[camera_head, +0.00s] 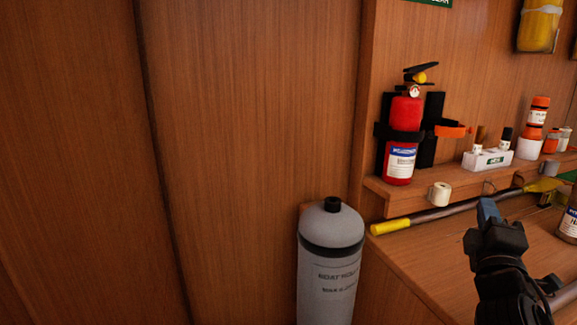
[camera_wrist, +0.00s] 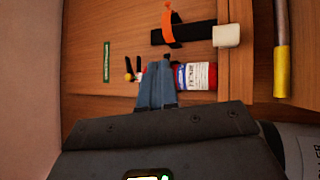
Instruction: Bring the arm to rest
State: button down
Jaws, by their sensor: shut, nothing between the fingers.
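My gripper (camera_head: 487,209) is at the lower right of the head view, over the wooden bench, with its blue-grey fingers together and pointing up. In the wrist view the fingers (camera_wrist: 157,82) are shut with nothing between them. Beyond them, a red fire extinguisher (camera_wrist: 197,76) with a white label shows sideways and partly hidden. In the head view the fire extinguisher (camera_head: 406,115) stands upright at its black wall bracket on the shelf, left of and beyond my gripper, apart from it.
A grey cylinder (camera_head: 330,262) stands left of the bench (camera_head: 420,260). A yellow-ended pole (camera_head: 390,226) lies along the bench near my gripper. A can (camera_head: 568,225) stands at the right edge.

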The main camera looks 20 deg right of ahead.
jog(key=s+a+f+m+t+y, duration=0.1)
jog(key=s+a+f+y, duration=0.45)
jog(key=a+f, duration=0.4)
jog(key=s+a+f+m+t+y, duration=0.1)
jog(key=s+a+f+y, duration=0.5)
jog(key=a, duration=0.6)
jog(key=s+a+m+g+y, duration=0.1)
jog(key=s+a, duration=0.4)
jog(key=s, duration=0.5)
jog(key=s+a+r+m+g+y, duration=0.1)
jog(key=s+a+m+y, duration=0.2)
jog(key=s, duration=0.6)
jog(key=shift+s+a+r+m+g, duration=0.2)
jog(key=shift+s+a+m+g, duration=0.15)
jog(key=shift+a+m, duration=0.7)
